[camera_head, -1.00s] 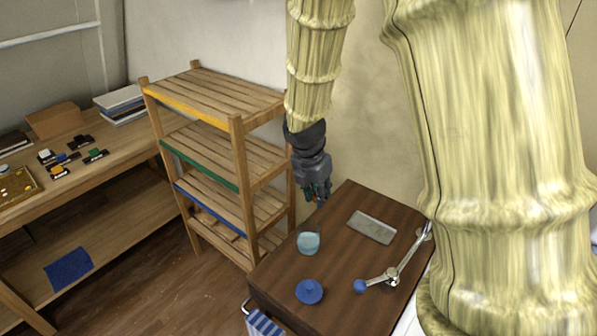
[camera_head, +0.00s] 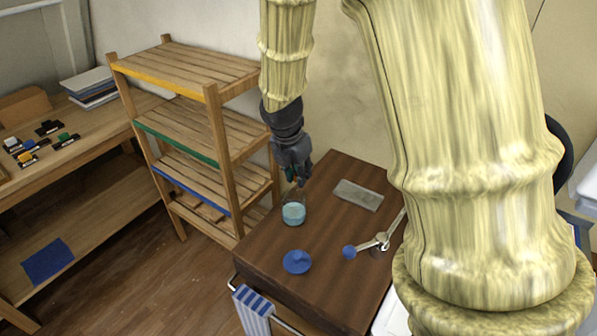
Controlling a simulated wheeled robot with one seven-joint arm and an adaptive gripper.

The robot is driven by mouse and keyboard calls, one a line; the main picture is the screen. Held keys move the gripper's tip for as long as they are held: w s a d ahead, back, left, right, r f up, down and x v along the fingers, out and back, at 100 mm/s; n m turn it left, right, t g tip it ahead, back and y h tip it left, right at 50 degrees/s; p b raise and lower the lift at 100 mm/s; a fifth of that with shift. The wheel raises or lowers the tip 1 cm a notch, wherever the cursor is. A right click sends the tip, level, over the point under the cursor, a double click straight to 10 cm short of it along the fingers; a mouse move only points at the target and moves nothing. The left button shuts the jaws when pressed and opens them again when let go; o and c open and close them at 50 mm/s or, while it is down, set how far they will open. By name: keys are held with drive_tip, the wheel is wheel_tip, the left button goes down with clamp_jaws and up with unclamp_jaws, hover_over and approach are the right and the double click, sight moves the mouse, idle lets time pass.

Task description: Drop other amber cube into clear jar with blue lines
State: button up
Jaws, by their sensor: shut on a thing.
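The clear jar (camera_head: 293,213) stands on the dark brown cabinet top (camera_head: 325,240), near its back left edge. Its lower part looks pale blue; separate blue lines are too small to make out. My gripper (camera_head: 298,181) points down, right at the jar's mouth, with its tips just above or slightly inside the rim; I cannot tell which. It is shut on the amber cube, of which only a tiny orange-brown patch shows between the fingers. The rest of the cube is hidden by the fingers.
A blue lid (camera_head: 297,262) lies in front of the jar. A grey metal plate (camera_head: 357,196) and a jointed lever with a blue knob (camera_head: 349,252) are to the right. A wooden shelf rack (camera_head: 190,130) stands close on the left. A striped cloth (camera_head: 253,310) hangs in front.

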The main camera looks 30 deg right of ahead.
drive_tip(key=shift+f, duration=0.2)
drive_tip(key=shift+r, duration=0.1)
drive_tip(key=o, duration=0.9)
drive_tip(key=shift+v, duration=5.95)
drive_tip(key=shift+d, duration=0.15)
